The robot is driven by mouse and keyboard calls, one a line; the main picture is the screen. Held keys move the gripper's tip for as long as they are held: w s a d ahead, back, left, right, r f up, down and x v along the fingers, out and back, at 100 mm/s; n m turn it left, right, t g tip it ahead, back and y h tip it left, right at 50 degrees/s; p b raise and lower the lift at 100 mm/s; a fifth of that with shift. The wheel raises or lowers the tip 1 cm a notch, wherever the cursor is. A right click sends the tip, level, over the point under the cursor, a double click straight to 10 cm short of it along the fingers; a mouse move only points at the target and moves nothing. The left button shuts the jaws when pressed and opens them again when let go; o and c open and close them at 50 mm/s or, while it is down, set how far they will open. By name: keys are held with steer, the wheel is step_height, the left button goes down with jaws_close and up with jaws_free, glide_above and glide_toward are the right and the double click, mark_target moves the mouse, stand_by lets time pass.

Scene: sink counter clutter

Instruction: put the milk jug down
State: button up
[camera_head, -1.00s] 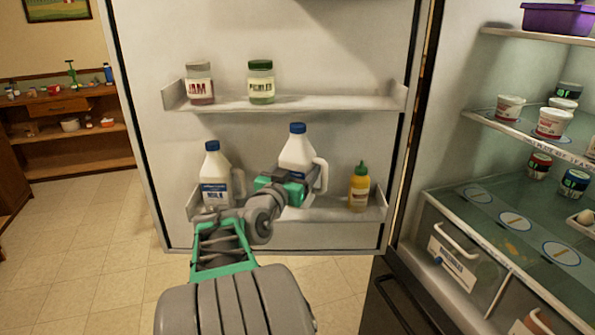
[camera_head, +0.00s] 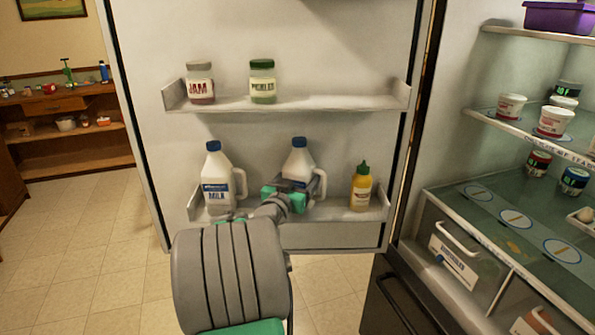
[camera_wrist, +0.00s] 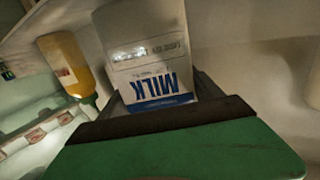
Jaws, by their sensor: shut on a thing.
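A white milk jug (camera_head: 298,158) with a blue cap is over the lower door shelf (camera_head: 332,212), toward its right half. It looks upright; my gripper and the shelf lip hide its base, so I cannot tell whether it touches the shelf. My gripper (camera_head: 290,192), green and grey, is shut on this jug from the front. In the wrist view the jug (camera_wrist: 155,60) sits between the jaws, its MILK label upside down in the picture. A second milk jug (camera_head: 216,178) stands to the left on the same shelf.
A yellow bottle (camera_head: 361,188) stands right of the held jug, with a gap between; it also shows in the wrist view (camera_wrist: 66,63). A jam jar (camera_head: 200,83) and a pickle jar (camera_head: 262,82) stand on the shelf above. The open fridge with tubs (camera_head: 555,121) is at right.

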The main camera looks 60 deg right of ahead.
steer(key=shift+w+d+f+p, duration=0.1)
steer(key=shift+w+d+p, duration=0.05)
steer(key=shift+d+p, duration=0.15)
steer(key=shift+f, duration=0.15)
steer(key=o, duration=2.1)
steer(key=shift+a+f, duration=0.1)
steer(key=shift+f, duration=0.15)
steer(key=shift+r, duration=0.1)
steer(key=shift+a+r, duration=0.1)
steer(key=a+b, duration=0.1)
steer(key=a, duration=0.3)
steer(key=a+b, duration=0.1)
steer(key=a, duration=0.3)
steer(key=s+a, duration=0.1)
steer(key=a, duration=0.3)
steer(key=shift+s+b, duration=0.1)
steer(key=shift+b, duration=0.3)
